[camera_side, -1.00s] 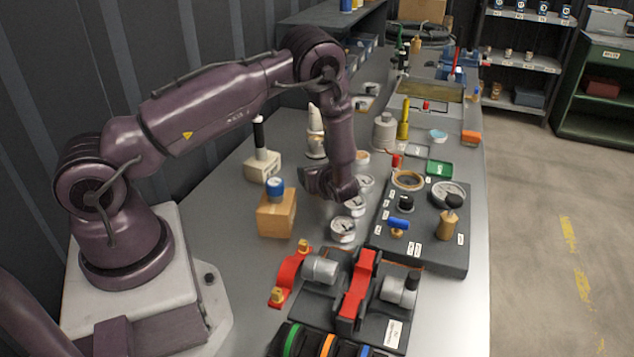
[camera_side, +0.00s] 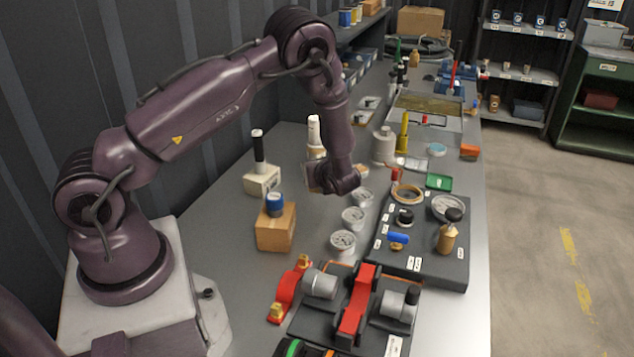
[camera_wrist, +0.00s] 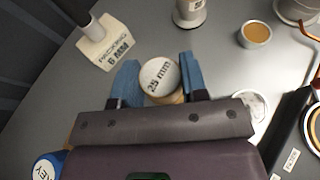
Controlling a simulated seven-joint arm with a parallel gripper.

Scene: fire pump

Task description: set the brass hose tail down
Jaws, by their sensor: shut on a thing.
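My gripper (camera_wrist: 160,82) is shut on the brass hose tail (camera_wrist: 178,97), its blue fingers on either side. The tail's round white top, marked "25 mm", faces the wrist camera, and a little of its tan-brass side shows below. Its lower end is hidden. In the side view my gripper (camera_side: 333,182) is over the grey bench, left of the row of small round dishes. The tail is mostly hidden there, and I cannot tell whether it touches the bench.
A white block marked "packing 6 mm" (camera_wrist: 102,45) stands to the left; a blue-capped wooden block (camera_side: 276,228) is nearer the camera. Small dishes (camera_side: 343,241) line the right, beside a dark fittings board (camera_side: 430,268). A red-and-grey clamp fixture (camera_side: 357,300) lies in front.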

